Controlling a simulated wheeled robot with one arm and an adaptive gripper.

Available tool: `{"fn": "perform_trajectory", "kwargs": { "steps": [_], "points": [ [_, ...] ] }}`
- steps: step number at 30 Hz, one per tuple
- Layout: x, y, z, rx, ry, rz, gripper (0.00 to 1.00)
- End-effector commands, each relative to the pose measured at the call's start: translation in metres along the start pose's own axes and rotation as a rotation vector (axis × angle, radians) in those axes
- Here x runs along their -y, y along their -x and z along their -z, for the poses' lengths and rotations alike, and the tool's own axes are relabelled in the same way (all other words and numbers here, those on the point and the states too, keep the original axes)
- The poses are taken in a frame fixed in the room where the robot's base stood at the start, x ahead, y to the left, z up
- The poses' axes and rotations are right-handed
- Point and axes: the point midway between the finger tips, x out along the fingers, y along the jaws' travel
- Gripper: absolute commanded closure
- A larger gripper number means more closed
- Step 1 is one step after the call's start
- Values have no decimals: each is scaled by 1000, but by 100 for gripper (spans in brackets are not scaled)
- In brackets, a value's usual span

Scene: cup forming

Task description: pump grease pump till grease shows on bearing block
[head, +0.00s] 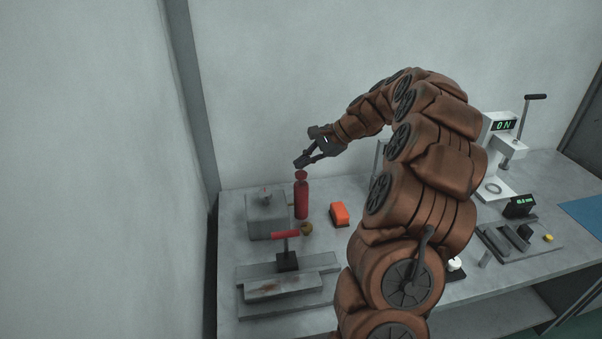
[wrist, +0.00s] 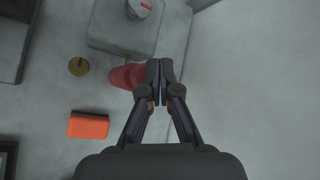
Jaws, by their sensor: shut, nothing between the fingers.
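The grease pump (head: 301,200) is a red upright cylinder with a round red top, standing beside the grey block. It also shows in the wrist view (wrist: 122,77), partly hidden by my fingers. My gripper (head: 299,164) is shut and empty, its tips just above the pump's top; whether they touch it I cannot tell. In the wrist view my gripper's fingertips (wrist: 159,70) meet over the pump's right edge. The grey block (head: 266,222), seemingly the bearing block, has a round fitting on top with a small reddish mark (wrist: 146,4); whether that is grease I cannot tell.
An orange box (head: 340,214) lies right of the pump. A brass-coloured round piece (head: 307,229) lies in front of it. A red-handled tool (head: 286,234) stands on grey plates in front. A white press (head: 497,160) stands at the right. The wall is close behind.

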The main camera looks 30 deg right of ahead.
Motion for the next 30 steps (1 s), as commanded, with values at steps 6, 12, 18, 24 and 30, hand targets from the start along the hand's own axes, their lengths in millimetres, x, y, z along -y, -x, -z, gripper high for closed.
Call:
{"fn": "perform_trajectory", "kwargs": {
  "steps": [6, 12, 18, 24, 30],
  "points": [
    [0, 0, 0, 0, 0, 0, 100],
    [0, 0, 0, 0, 0, 0, 100],
    [0, 0, 0, 0, 0, 0, 100],
    [-2, -2, 2, 0, 0, 0, 100],
    [-4, -6, 5, 0, -1, 0, 100]
  ]
}}
